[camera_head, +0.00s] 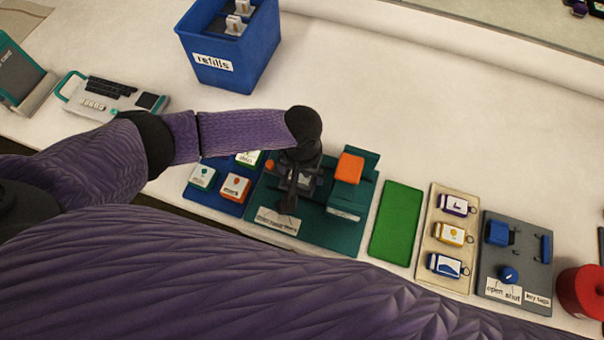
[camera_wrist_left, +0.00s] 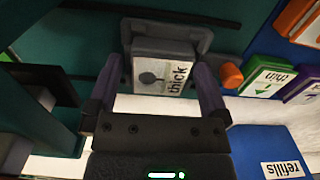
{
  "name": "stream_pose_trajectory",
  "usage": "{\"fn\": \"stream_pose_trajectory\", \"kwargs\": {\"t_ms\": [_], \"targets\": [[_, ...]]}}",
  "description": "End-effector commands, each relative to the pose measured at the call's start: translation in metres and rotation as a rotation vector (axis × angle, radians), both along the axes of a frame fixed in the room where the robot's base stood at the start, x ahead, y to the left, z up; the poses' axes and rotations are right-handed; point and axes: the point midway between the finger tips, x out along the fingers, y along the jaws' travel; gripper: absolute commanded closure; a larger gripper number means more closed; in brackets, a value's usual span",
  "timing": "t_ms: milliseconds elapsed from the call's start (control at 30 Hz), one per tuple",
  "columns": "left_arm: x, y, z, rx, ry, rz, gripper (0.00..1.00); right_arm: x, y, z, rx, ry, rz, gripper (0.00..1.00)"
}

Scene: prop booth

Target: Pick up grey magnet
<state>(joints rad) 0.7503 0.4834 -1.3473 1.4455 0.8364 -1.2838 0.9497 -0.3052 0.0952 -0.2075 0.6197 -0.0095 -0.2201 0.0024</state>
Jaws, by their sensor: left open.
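The grey magnet (camera_wrist_left: 158,72) has a white label reading "thick" with a dark round mark. It sits in a grey holder on the teal board (camera_head: 338,233). My left gripper (camera_wrist_left: 158,66) is open, with one finger on each side of the magnet. I cannot tell whether the fingers touch it. In the head view the left gripper (camera_head: 296,185) is over the teal board and mostly hides the magnet. My right gripper is not in view.
A blue tray (camera_head: 216,203) with several coloured magnets lies left of the teal board. An orange block (camera_head: 349,168) stands on the board's right side. A green mat (camera_head: 397,222) and a key-tag board (camera_head: 434,265) lie further right. A blue refills bin (camera_head: 213,68) stands behind.

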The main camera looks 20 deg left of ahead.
Motion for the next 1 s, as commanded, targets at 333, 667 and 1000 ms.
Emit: {"fn": "stream_pose_trajectory", "kwargs": {"t_ms": [333,667,1000], "targets": [[0.0,0.0,0.002,0.0,-0.001,0.0,0.38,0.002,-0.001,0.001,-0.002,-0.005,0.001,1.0],[0.0,0.0,0.002,0.0,-0.001,0.0,0.87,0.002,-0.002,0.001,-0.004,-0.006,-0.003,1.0],[0.001,0.0,0.062,-0.001,-0.005,-0.001,0.87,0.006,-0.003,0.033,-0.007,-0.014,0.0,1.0]]}}
